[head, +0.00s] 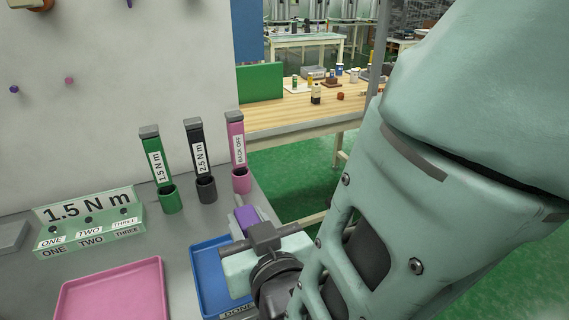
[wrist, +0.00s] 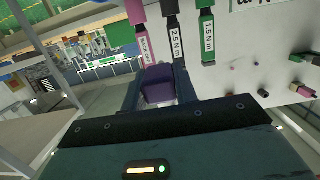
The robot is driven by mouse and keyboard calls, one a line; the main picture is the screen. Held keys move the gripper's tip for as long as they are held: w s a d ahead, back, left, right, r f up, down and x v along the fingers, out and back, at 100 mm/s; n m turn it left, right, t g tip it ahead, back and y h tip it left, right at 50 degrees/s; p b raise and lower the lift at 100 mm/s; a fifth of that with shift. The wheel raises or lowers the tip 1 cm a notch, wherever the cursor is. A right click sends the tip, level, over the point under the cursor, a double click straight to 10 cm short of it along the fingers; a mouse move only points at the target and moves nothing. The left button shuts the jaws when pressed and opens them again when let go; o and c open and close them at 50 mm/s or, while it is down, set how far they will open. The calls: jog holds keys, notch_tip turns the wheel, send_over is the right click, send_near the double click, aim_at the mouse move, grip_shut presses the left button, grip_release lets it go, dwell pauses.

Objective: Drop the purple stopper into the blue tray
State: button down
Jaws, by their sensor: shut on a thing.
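The purple stopper (head: 246,216) is held in my gripper (head: 252,224), above the far part of the blue tray. It also shows in the wrist view (wrist: 158,86), between the two dark fingers. The blue tray (head: 205,268) lies on the grey bench, with a label reading "DONE" on its front edge. My gripper and wrist hide the tray's right part. The stopper's lower end is hidden by the gripper.
A pink tray (head: 110,290) lies left of the blue one. Green (head: 163,175), black (head: 200,165) and pink (head: 238,155) holders stand behind the trays. A wooden table (head: 290,112) is farther back.

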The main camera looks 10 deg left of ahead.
notch_tip(320, 180, down, 4)
jog(key=b, duration=0.2)
jog(key=shift+f+b, duration=0.15)
jog(key=shift+b, duration=0.15)
jog(key=c, duration=1)
grip_release()
jog(key=shift+s, duration=0.1)
